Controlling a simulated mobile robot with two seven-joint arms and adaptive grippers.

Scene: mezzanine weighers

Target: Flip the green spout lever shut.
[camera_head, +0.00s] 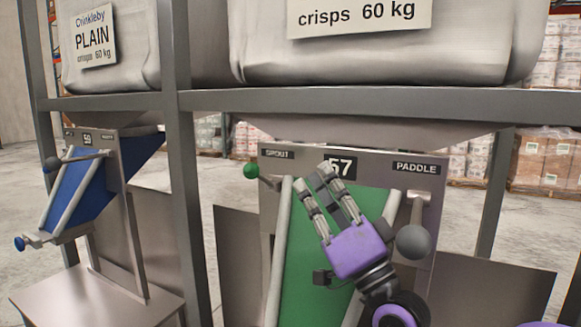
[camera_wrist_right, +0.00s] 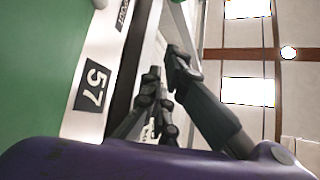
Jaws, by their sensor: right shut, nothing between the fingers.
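The green spout lever shows in the head view as a green ball (camera_head: 251,171) on a short rod at the left of the station 57 panel, beside the SPOUT label (camera_head: 277,153). The ball sticks out to the left of the panel. My right gripper (camera_head: 315,177), purple with grey fingers, is shut and empty in front of the panel, just right of the lever and apart from it. My left gripper is out of view.
The paddle lever with a grey ball (camera_head: 413,242) hangs at the panel's right. The green chute (camera_head: 300,270) lies behind my gripper. Station 59 with a blue chute (camera_head: 72,190) stands left, behind a grey frame post (camera_head: 178,180). A beam (camera_head: 350,101) carries crisp sacks overhead.

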